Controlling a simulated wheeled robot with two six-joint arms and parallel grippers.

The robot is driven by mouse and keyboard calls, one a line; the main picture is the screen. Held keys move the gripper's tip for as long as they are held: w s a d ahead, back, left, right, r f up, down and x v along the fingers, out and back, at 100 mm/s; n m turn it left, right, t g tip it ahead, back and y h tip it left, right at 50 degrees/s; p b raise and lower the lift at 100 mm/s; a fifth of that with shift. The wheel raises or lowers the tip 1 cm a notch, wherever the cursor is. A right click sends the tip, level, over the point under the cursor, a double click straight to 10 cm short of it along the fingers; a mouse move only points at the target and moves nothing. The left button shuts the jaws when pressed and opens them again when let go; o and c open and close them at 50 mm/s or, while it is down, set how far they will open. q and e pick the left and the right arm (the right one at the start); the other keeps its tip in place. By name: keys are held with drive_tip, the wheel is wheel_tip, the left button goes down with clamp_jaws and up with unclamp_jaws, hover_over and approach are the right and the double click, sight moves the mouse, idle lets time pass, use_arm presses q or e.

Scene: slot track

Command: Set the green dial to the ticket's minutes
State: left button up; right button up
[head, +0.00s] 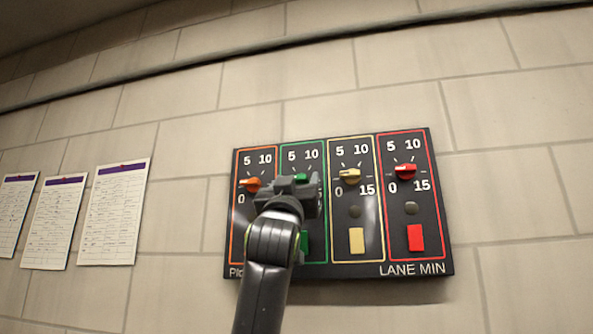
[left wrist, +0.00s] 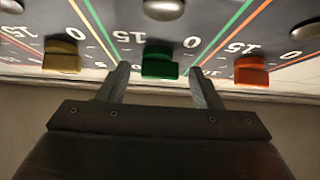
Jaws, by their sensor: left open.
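The green dial (head: 302,178) is on the second lane from the left of a black wall panel (head: 366,266). In the head view my left gripper (head: 298,186) is in front of it and hides most of that lane's dial face. In the left wrist view, which is upside down, the green dial (left wrist: 160,62) is between the two open fingers of my left gripper (left wrist: 160,88). A gap shows on each side, and the fingers do not visibly touch it. The dial's pointer direction is hidden. No ticket is clearly identifiable. My right gripper is not in view.
Orange (head: 250,184), yellow (head: 349,176) and red (head: 405,171) dials are on the neighbouring lanes, marked 0, 5, 10, 15. Below are yellow (head: 356,241) and red (head: 415,237) coloured plates. Several paper sheets (head: 114,213) hang on the tiled wall at left; their writing is too small.

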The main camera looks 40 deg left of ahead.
use_arm(q)
drive_tip(key=shift+w+a+r, duration=0.15)
drive_tip(key=shift+w+r, duration=0.1)
drive_tip(key=shift+r, duration=0.05)
drive_tip(key=c, duration=1)
drive_tip(key=shift+m+h, duration=0.4)
drive_tip(key=shift+m, duration=0.2)
drive_tip(key=shift+s+a+r+m+g+h+p, duration=0.15)
drive_tip(key=shift+m+g+h+p, duration=0.15)
drive_tip(key=shift+m+h, duration=2.8)
drive_tip(key=shift+a+r+m+g+h+p, duration=0.1)
drive_tip(key=shift+m+g+h+p, duration=0.2)
drive_tip(key=shift+m+h, duration=2.75)
drive_tip(key=shift+s+a+r+m+g+h+p, duration=0.15)
drive_tip(key=shift+m+h+p, duration=0.25)
drive_tip(key=shift+m+h, duration=2.65)
drive_tip(key=shift+w+d+m+y, duration=0.1)
drive_tip(key=shift+m+y, duration=0.7)
drive_tip(key=shift+m, duration=0.3)
